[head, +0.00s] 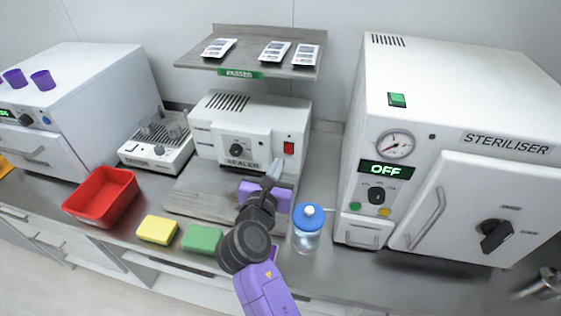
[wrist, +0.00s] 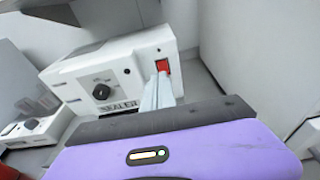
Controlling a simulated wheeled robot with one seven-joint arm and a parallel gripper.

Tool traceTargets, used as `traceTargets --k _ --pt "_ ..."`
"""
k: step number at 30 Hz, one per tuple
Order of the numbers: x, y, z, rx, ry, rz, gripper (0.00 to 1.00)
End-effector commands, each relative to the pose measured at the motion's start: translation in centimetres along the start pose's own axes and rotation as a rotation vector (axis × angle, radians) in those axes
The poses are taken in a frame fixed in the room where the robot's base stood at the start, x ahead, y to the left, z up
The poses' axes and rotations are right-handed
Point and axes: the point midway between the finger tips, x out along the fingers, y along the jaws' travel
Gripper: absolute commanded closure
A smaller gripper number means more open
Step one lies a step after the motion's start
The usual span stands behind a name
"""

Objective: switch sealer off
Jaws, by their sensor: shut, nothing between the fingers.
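The sealer (head: 258,125) is a white box with a dark knob and a red rocker switch (head: 289,148) at the right of its front. It also fills the upper middle of the wrist view (wrist: 120,72), where the red switch (wrist: 163,66) shows just beyond my fingertips. My gripper (head: 277,164) is shut and empty, its grey fingers pointing at the sealer's front, slightly below and left of the switch in the head view. In the wrist view the fingers (wrist: 159,82) end just under the switch. I cannot tell whether they touch it, nor which way the rocker is set.
The steriliser (head: 455,130) stands to the right, its display reading OFF. A blue-capped bottle (head: 307,232) stands close right of my arm. A shelf (head: 250,57) with several packets hangs above the sealer. A red tray (head: 100,198), yellow sponge (head: 157,230) and green sponge (head: 202,239) lie left.

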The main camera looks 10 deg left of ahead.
Motion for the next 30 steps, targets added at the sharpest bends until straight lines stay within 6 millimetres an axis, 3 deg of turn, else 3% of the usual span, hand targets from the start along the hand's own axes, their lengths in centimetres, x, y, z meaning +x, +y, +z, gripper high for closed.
traceTargets --k 6,12,30 --pt "-3.5 0.0 0.7 0.001 0.001 0.001 1.00" --pt "-5.1 -0.1 1.1 0.000 0.002 -0.001 1.00" --pt "-5.4 -0.1 1.3 0.007 0.002 -0.001 1.00"
